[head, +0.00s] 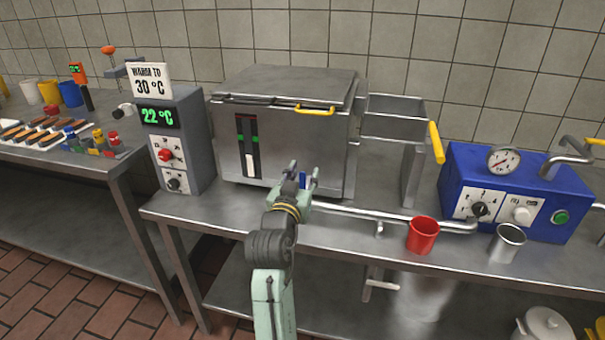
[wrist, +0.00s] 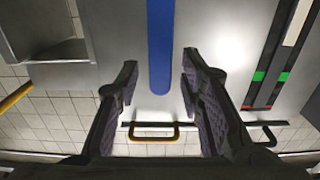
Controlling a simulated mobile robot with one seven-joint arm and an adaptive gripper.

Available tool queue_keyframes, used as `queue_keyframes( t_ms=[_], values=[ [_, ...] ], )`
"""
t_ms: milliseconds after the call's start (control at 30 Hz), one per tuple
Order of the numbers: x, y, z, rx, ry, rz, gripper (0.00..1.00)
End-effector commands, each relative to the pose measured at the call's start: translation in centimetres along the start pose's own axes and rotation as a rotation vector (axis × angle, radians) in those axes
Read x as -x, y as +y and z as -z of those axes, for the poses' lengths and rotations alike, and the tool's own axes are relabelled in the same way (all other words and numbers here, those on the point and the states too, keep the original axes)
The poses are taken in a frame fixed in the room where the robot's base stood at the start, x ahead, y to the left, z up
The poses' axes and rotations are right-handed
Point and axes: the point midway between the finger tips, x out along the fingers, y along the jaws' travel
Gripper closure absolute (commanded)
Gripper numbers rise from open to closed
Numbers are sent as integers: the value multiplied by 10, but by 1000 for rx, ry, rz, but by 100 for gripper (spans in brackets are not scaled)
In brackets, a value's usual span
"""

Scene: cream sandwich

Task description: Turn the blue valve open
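The blue valve handle (wrist: 160,45) is a long flat bar with a rounded end. In the wrist view it reaches down from the top edge and its end lies between my two fingers. In the head view only a small blue piece (head: 303,180) shows between the fingers, in front of the steel vat (head: 300,135). My gripper (head: 303,173) is open around the handle, with a gap on both sides in the wrist view (wrist: 159,75). I cannot tell how far the handle is in depth from the fingers. The valve body is hidden by my gripper.
A steel pipe (head: 390,214) runs right from near my gripper along the bench. A red cup (head: 422,236) and a steel cup (head: 507,243) stand near the front edge. A blue control box (head: 515,190) is at right, a grey 22 °C display box (head: 175,140) at left.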

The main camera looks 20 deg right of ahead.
Motion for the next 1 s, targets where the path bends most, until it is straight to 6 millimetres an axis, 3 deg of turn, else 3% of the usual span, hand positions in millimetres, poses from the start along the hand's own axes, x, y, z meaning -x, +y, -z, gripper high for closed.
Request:
queue_keyframes(
  t_ms=[200, 700, 1000],
  values=[
    [0, 0, 0, 0, 0, 0, 66],
    [0, 0, 0, 0, 1, 0, 100],
    [0, 0, 0, 0, 0, 0, 100]
  ],
)
